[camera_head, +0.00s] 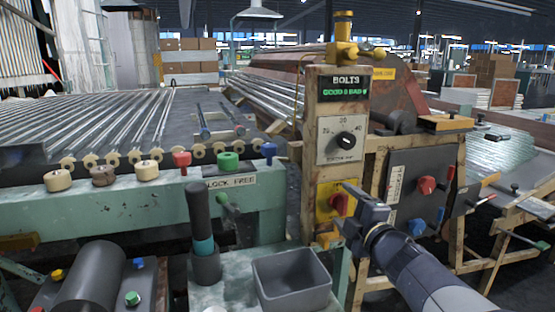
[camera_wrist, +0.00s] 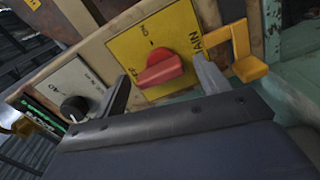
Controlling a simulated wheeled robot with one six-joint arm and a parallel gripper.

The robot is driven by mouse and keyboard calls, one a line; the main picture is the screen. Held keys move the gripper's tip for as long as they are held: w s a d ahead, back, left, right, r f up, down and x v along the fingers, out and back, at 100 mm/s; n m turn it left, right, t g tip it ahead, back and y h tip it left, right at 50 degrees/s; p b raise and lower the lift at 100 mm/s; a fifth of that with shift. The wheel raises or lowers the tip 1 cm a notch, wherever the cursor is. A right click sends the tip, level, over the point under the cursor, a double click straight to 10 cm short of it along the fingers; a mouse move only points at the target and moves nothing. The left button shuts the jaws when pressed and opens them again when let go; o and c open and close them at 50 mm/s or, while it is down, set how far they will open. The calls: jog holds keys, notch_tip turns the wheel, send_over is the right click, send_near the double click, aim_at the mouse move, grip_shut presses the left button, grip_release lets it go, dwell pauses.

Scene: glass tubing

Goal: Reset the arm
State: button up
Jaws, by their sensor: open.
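My gripper (camera_head: 345,205) reaches in from the lower right in the head view, in front of the wooden control post (camera_head: 313,110). In the wrist view my gripper (camera_wrist: 165,85) has its two fingers apart, one on each side of the red rotary knob (camera_wrist: 160,70) on a yellow plate (camera_wrist: 122,45). The knob also shows in the head view (camera_head: 338,205), just left of the fingers. I cannot tell whether a finger touches it. Nothing is seen held.
Above the knob is a black dial (camera_head: 346,140) on a white plate. A grey bin (camera_head: 291,280) and a dark upright cylinder (camera_head: 200,220) stand lower left of my arm. A yellow bracket (camera_wrist: 242,55) juts out beside the knob. Another red knob (camera_head: 426,185) is to the right.

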jog(key=m+p, duration=0.1)
jog(key=m, duration=0.1)
jog(key=m+p, duration=0.2)
jog(key=shift+d+r, duration=0.1)
jog(key=shift+r, duration=0.1)
jog(key=m+p, duration=0.8)
jog(key=p, duration=0.1)
jog(key=shift+d+f+m+p, duration=0.1)
jog(key=shift+m+p, duration=0.2)
jog(key=shift+m, duration=0.1)
jog(key=m+p, duration=0.3)
jog(key=shift+f+p, duration=0.1)
jog(key=shift+p, duration=0.25)
jog(key=shift+v, duration=1.35)
jog(key=shift+f+b, duration=0.25)
jog(key=shift+b, duration=0.05)
